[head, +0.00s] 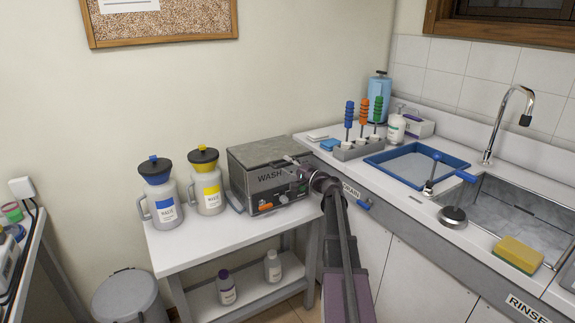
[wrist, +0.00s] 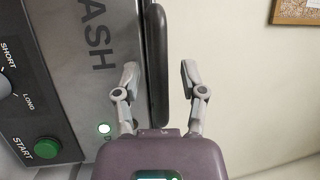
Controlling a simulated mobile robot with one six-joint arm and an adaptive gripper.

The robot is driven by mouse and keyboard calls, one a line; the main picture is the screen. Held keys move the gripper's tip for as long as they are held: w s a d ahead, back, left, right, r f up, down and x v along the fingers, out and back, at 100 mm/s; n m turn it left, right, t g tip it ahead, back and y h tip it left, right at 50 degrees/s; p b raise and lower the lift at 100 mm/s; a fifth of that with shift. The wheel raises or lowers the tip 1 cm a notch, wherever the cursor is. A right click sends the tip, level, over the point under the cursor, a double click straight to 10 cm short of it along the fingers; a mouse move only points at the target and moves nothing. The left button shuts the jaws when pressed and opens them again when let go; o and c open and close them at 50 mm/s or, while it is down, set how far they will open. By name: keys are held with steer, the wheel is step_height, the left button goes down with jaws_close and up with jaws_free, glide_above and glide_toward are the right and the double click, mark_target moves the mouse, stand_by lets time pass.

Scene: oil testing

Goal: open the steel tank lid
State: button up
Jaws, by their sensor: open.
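The steel tank (head: 262,190), marked WASH, stands on the white side table, and its grey flat lid (head: 268,151) lies level on top, closed. In the wrist view the tank's front panel (wrist: 60,70) shows turned sideways, with a green START button. A long dark bar (wrist: 157,50) along the tank's edge, which looks like the lid's handle, lies between my fingers in the picture. My gripper (wrist: 159,72) is open and empty. In the head view my gripper (head: 299,166) is at the tank's front right upper edge, partly hidden by my arm.
Two jugs, one with a blue cap (head: 157,190) and one with a yellow cap (head: 206,182), stand left of the tank. The counter at right holds a blue tray (head: 375,160), a rack of coloured handles (head: 358,150) and the sink (head: 520,215). The wall is behind the tank.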

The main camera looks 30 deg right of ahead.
jaws_close()
steer(key=shift+w+a+r, duration=0.1)
steer(key=shift+a+r, duration=0.05)
stand_by(0.4)
